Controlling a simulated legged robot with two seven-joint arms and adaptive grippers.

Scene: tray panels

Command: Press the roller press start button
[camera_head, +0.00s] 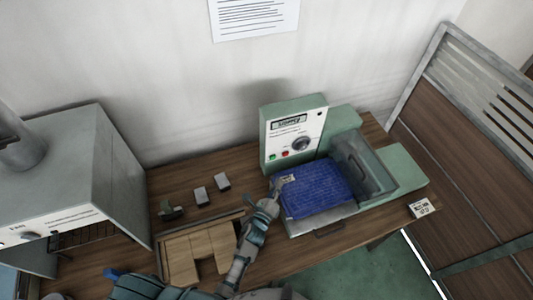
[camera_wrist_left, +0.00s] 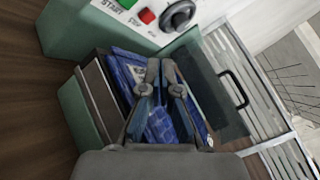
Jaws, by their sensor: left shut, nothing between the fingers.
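The roller press (camera_head: 342,120) is a pale green machine on the table against the wall. Its white control panel (camera_head: 310,133) carries a green start button (camera_head: 271,156), a red button (camera_head: 285,153) and a dial (camera_head: 301,144). A blue panel (camera_head: 318,190) lies in the press bed. My left gripper (camera_head: 281,183) is shut and empty, over the blue panel's left edge and apart from the button. My right gripper is out of view.
A clear guard with a handle (camera_head: 370,165) stands at the bed's right. Wooden pieces (camera_head: 200,250) and small grey blocks (camera_head: 222,181) lie left of the press. A grey oven-like box (camera_head: 70,170) stands far left. A wood-and-metal partition (camera_head: 460,170) is at right.

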